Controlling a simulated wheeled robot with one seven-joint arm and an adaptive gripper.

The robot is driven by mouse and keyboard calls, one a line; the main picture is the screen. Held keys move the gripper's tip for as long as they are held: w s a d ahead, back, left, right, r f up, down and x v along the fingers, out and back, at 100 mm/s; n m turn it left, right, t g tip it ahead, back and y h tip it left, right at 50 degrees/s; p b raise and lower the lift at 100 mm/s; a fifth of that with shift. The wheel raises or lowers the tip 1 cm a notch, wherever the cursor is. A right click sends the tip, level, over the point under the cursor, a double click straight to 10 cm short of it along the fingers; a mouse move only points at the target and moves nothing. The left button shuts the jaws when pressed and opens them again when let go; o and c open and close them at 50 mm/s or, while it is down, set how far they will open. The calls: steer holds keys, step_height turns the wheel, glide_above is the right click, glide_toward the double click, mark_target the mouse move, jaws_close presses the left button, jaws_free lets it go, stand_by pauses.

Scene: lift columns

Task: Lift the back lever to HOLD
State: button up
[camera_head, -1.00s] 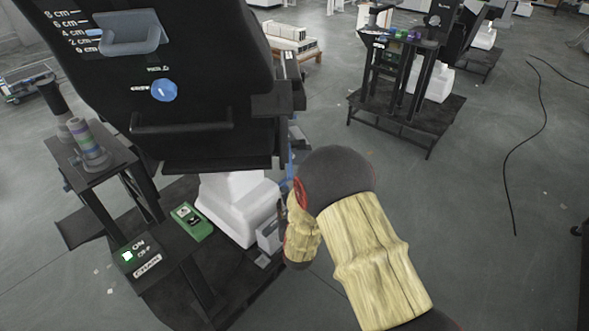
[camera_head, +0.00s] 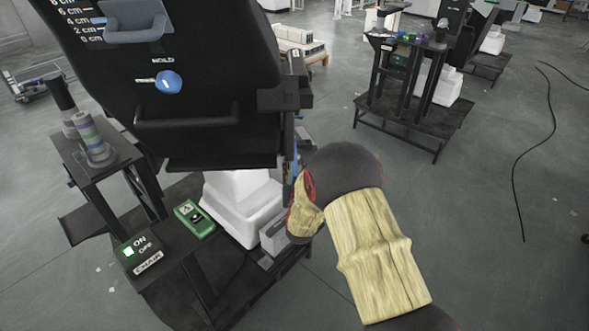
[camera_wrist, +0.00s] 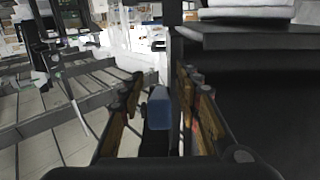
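A blue lever handle (camera_wrist: 158,108) stands between the two fingers of my gripper (camera_wrist: 160,112) in the wrist view. The fingers are open, one on each side of it, and a small gap shows on either side. In the head view my gripper is hidden behind my arm and the chair's right side. The dark chair back (camera_head: 190,110) carries a blue dial (camera_head: 168,82) with a pale pointer toward the left and the word HOLD above it. I cannot make out the back lever itself in the head view.
A green box (camera_head: 194,219) and an ON/OFF panel (camera_head: 138,247) sit on the base below. A white column (camera_head: 240,205) rises under the chair.

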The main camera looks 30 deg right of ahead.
steer(key=shift+w+d, duration=0.1)
steer(key=shift+w, duration=0.05)
steer(key=shift+c, duration=0.7)
jaws_close()
